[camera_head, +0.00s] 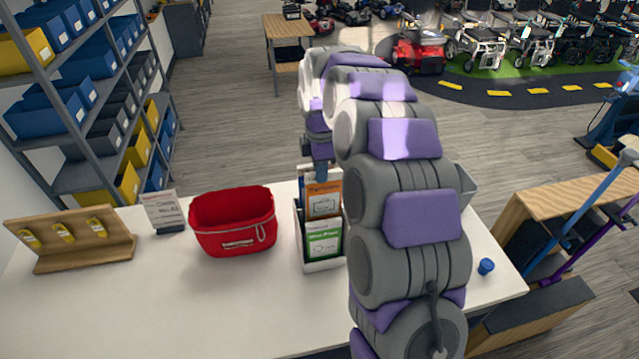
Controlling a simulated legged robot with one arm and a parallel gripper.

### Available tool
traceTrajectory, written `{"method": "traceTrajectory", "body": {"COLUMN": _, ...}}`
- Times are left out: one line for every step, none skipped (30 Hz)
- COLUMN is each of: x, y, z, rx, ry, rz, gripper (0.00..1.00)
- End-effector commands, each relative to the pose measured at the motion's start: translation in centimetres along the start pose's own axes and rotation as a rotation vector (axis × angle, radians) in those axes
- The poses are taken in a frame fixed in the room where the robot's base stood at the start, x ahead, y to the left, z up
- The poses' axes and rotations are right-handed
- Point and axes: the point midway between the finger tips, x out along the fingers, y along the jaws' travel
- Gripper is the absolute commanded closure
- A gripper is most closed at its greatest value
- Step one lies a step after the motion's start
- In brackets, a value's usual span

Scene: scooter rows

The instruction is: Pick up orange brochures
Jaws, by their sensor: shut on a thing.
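The orange brochures (324,187) stand upright in the rear slot of a white brochure holder (326,266) on the white table. Green brochures (323,243) stand in the slot in front of them. My gripper (320,172) points down at the top edge of the orange brochures and is shut on them. My own arm hides the right side of the holder, and the fingertips are small and partly hidden.
A red basket (235,225) stands close left of the holder. A small sign (163,211) and a wooden rack (72,240) are further left. A blue cap (486,266) lies at the right. The table's front left is clear. Shelves (80,90) flank the table.

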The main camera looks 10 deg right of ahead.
Motion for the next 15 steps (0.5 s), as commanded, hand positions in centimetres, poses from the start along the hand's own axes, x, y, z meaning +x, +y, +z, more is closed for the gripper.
{"method": "traceTrajectory", "body": {"x": -1.1, "y": 0.1, "z": 0.0, "rx": 0.000, "ry": 0.000, "rz": 0.006, "gripper": 1.00}}
{"method": "traceTrajectory", "body": {"x": -1.7, "y": 0.2, "z": 0.0, "rx": 0.000, "ry": 0.000, "rz": 0.008, "gripper": 1.00}}
{"method": "traceTrajectory", "body": {"x": -2.5, "y": 0.2, "z": -0.1, "rx": 0.000, "ry": 0.000, "rz": 0.009, "gripper": 1.00}}
{"method": "traceTrajectory", "body": {"x": -3.0, "y": 0.2, "z": -0.1, "rx": -0.001, "ry": 0.000, "rz": 0.006, "gripper": 1.00}}
{"method": "traceTrajectory", "body": {"x": -3.5, "y": 0.1, "z": -0.1, "rx": -0.001, "ry": 0.000, "rz": 0.004, "gripper": 1.00}}
{"method": "traceTrajectory", "body": {"x": -4.2, "y": 0.2, "z": -0.1, "rx": -0.001, "ry": 0.000, "rz": 0.005, "gripper": 1.00}}
{"method": "traceTrajectory", "body": {"x": -4.7, "y": 0.2, "z": -0.1, "rx": -0.001, "ry": 0.000, "rz": 0.007, "gripper": 1.00}}
{"method": "traceTrajectory", "body": {"x": -5.2, "y": 0.2, "z": -0.1, "rx": -0.001, "ry": 0.000, "rz": 0.007, "gripper": 1.00}}
{"method": "traceTrajectory", "body": {"x": -5.9, "y": 0.1, "z": -0.1, "rx": -0.001, "ry": 0.000, "rz": 0.005, "gripper": 1.00}}
{"method": "traceTrajectory", "body": {"x": -6.3, "y": 0.1, "z": -0.1, "rx": -0.001, "ry": 0.000, "rz": 0.004, "gripper": 1.00}}
{"method": "traceTrajectory", "body": {"x": -6.6, "y": 0.2, "z": -0.1, "rx": -0.001, "ry": 0.000, "rz": 0.004, "gripper": 1.00}}
{"method": "traceTrajectory", "body": {"x": -7.1, "y": 0.2, "z": -0.1, "rx": -0.001, "ry": 0.000, "rz": 0.004, "gripper": 1.00}}
{"method": "traceTrajectory", "body": {"x": -7.5, "y": 0.2, "z": -0.1, "rx": -0.001, "ry": 0.000, "rz": 0.004, "gripper": 1.00}}
{"method": "traceTrajectory", "body": {"x": -7.9, "y": 0.1, "z": -0.1, "rx": -0.001, "ry": 0.000, "rz": 0.003, "gripper": 1.00}}
{"method": "traceTrajectory", "body": {"x": -8.4, "y": 0.1, "z": -0.1, "rx": -0.001, "ry": 0.000, "rz": 0.004, "gripper": 1.00}}
